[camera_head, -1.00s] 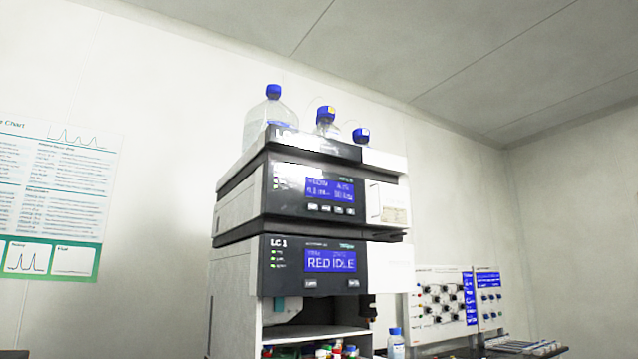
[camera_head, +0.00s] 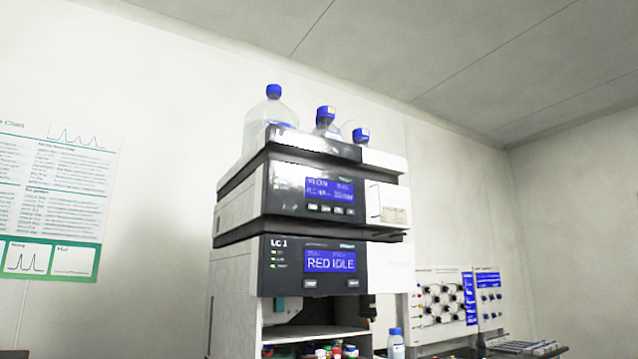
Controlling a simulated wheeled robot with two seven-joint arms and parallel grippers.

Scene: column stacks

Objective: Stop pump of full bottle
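An instrument stack labelled LC 1 stands in the middle of the head view. Its upper pump module (camera_head: 290,190) has a blue screen (camera_head: 330,188) with small text and a row of buttons (camera_head: 330,208) below it. The lower module has a blue screen (camera_head: 330,261) reading "RED IDLE". On top stand a large clear bottle with a blue cap (camera_head: 270,115), a second blue-capped bottle (camera_head: 326,122) and a third whose blue cap (camera_head: 361,136) shows. The bottles' fill levels are hard to tell. Neither gripper is in view.
Several coloured-cap vials (camera_head: 320,352) sit in the open bay under the modules. A small blue-capped bottle (camera_head: 396,343) stands right of the stack. Further right are a white panel with black fittings (camera_head: 442,303) and a tray (camera_head: 525,346). A chart (camera_head: 50,200) hangs on the left wall.

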